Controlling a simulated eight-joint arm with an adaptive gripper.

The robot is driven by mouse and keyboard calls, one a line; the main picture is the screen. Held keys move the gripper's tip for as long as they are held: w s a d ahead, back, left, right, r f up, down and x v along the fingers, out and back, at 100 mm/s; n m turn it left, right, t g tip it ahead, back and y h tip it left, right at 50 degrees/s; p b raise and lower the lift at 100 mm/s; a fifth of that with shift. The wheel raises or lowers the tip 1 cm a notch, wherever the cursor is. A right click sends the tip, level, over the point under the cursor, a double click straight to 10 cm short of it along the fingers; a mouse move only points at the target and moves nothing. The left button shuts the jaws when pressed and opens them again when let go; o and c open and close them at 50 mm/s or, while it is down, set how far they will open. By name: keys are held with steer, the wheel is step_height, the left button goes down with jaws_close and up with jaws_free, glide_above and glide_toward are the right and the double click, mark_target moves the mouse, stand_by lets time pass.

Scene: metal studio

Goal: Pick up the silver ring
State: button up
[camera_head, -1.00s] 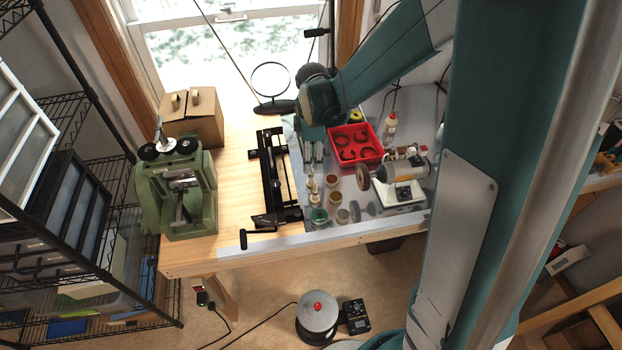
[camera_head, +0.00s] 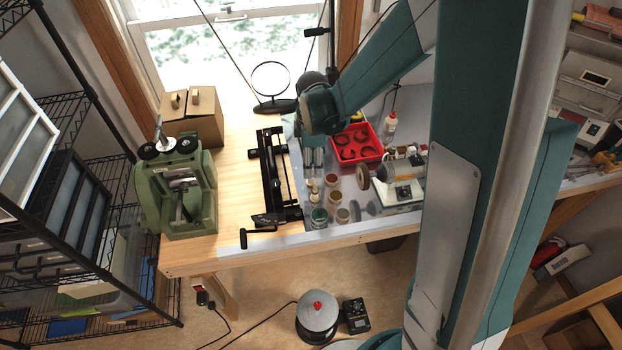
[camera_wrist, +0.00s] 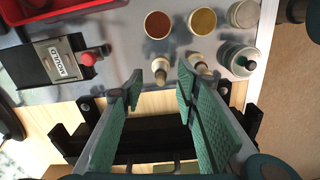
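I cannot make out a silver ring in either view. My gripper (camera_head: 313,158) is above the workbench, left of the red tray; it also shows in the wrist view (camera_wrist: 160,84), with its two teal fingers apart and nothing seen between them. Two small pale peg-like pieces (camera_wrist: 160,72) (camera_wrist: 199,63) stand on the grey sheet just beyond the fingertips. In the head view one pale piece (camera_head: 314,187) shows below the gripper. Part of the bench under the fingers is hidden.
Several small jars (camera_head: 319,217) stand near the bench's front edge. A black slide frame (camera_head: 272,175) lies left of the gripper. The red tray (camera_head: 373,158) holds dark curved pieces. A grinder (camera_head: 402,180) stands right. Clear wood (camera_head: 232,190) lies beside the green machine (camera_head: 178,200).

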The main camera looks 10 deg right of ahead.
steer(key=shift+f, duration=0.1)
steer(key=shift+a+f, duration=0.1)
steer(key=shift+f, duration=2.4)
steer(key=c, duration=0.9)
